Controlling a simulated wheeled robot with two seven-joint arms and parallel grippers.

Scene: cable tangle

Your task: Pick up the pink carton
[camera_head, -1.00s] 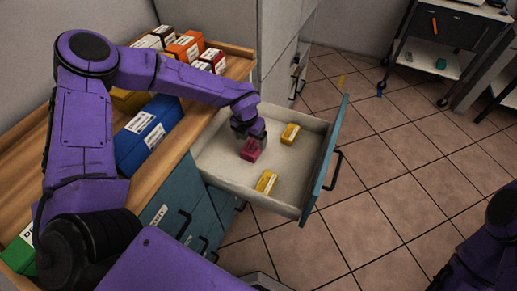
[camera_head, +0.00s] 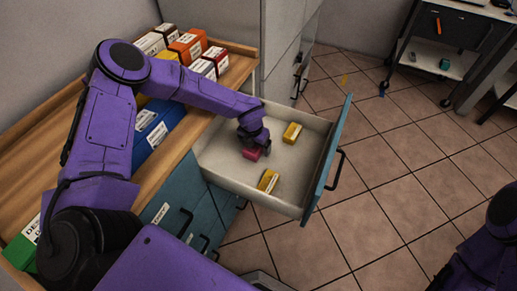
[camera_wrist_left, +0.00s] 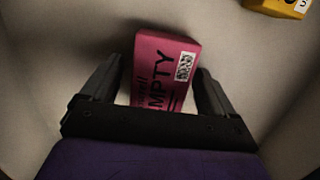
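The pink carton (camera_head: 251,154) lies in the open drawer (camera_head: 224,167), partly hidden under my left gripper (camera_head: 255,147) in the head view. In the left wrist view the carton (camera_wrist_left: 163,70) shows dark lettering and a printed code patch. The fingers of my left gripper (camera_wrist_left: 158,90) are spread, one on each side of the carton. The gap on the left looks small, and I cannot tell whether either finger touches it. Part of my right arm shows at the lower right edge of the head view, but its gripper is out of view.
Two yellow cartons lie in the drawer, one toward the back (camera_head: 292,132) and one toward the front (camera_head: 268,181). The wooden counter (camera_head: 176,150) left of the drawer holds a blue box (camera_head: 152,133) and several other boxes. The drawer walls surround my gripper closely.

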